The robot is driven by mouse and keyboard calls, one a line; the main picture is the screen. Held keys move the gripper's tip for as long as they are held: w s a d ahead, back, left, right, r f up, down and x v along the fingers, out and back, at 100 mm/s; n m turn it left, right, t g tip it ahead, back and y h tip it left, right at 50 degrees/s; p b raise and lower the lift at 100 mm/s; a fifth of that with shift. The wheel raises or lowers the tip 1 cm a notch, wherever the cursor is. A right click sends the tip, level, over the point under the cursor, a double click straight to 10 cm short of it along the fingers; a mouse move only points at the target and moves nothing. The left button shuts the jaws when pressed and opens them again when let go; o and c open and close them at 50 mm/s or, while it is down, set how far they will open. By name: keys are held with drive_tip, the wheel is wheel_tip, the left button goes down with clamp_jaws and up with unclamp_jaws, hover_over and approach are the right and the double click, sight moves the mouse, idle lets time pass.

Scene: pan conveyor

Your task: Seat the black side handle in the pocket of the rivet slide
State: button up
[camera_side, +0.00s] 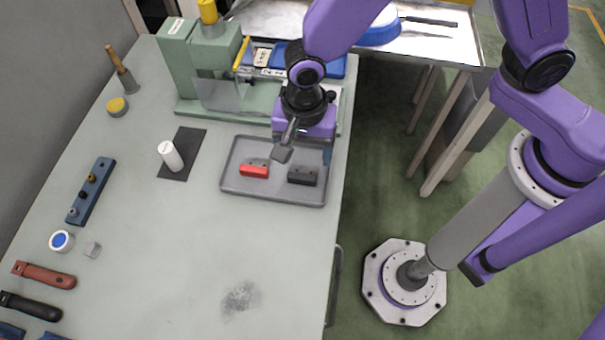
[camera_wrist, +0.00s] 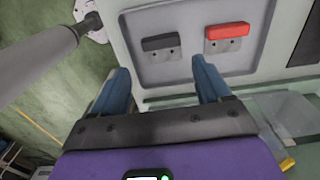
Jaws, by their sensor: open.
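The black side handle (camera_wrist: 160,42) lies in the grey tray (camera_side: 231,182), with a small grey bracket along one side. In the side view the handle (camera_side: 303,175) is at the tray's right. My gripper (camera_wrist: 162,75) is open and empty; its blue fingers are spread wide. In the wrist view the handle lies beyond the fingertips, between their lines. In the side view my gripper is above the tray's back edge, apart from the handle. A green press (camera_side: 180,60) stands behind the tray; I cannot make out the rivet slide's pocket, and my arm hides part of that area.
A red handle (camera_side: 254,171) lies left of the black one in the tray. A blue rack (camera_side: 90,190) and loose handles (camera_side: 43,275) are at the left.

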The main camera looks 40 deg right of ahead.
sight(302, 174)
drive_tip(key=shift+a+f, duration=0.2)
drive_tip(key=shift+f, duration=3.35)
drive_tip(key=c, duration=0.8)
drive_tip(key=shift+c, duration=0.2)
drive_tip(key=shift+r, duration=0.1)
